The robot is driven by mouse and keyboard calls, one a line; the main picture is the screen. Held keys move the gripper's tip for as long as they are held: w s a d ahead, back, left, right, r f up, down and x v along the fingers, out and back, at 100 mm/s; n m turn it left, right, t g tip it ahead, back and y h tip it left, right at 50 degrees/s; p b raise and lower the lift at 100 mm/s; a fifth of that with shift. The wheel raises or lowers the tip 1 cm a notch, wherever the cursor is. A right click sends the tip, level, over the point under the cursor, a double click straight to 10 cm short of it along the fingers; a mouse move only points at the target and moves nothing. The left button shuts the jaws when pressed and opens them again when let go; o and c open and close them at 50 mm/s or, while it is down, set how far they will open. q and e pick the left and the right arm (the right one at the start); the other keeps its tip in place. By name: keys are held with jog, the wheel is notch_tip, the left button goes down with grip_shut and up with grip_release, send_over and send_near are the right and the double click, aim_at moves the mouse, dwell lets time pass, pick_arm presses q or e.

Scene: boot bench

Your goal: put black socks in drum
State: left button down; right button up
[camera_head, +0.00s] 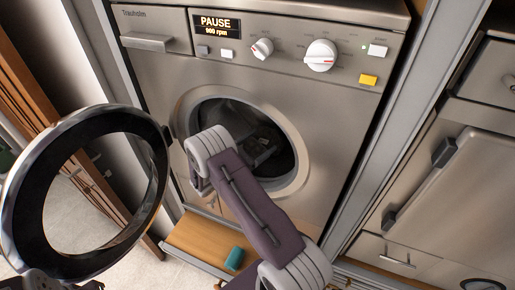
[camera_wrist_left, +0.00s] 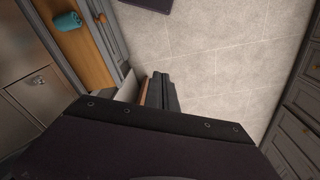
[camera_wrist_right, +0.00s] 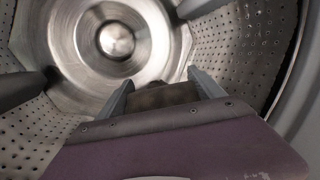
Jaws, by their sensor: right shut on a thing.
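The washing machine's drum (camera_head: 284,160) is open, and its round door (camera_head: 18,185) is swung out to the left. My right arm reaches through the opening, and my right gripper (camera_head: 262,148) is inside the drum. The lower part of the bundle is hidden by my wrist.
A teal rolled item (camera_head: 234,259) lies on a wooden ledge (camera_head: 190,236) below the machine; it also shows in the left wrist view (camera_wrist_left: 67,21). The display (camera_head: 216,26) reads PAUSE, 900 rpm. Grey cabinets (camera_head: 445,190) stand to the right. The tiled floor (camera_wrist_left: 225,50) is largely clear.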

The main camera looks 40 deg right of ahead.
jog(key=o, duration=1.4)
jog(key=shift+c, duration=0.2)
jog(key=a+b, duration=0.1)
jog(key=a, duration=0.2)
jog(key=a+b, duration=0.1)
jog(key=a, duration=0.2)
jog(key=a+b, duration=0.1)
jog(key=a, duration=0.2)
jog(key=shift+s+f+b, duration=0.3)
jog(key=shift+b, duration=0.05)
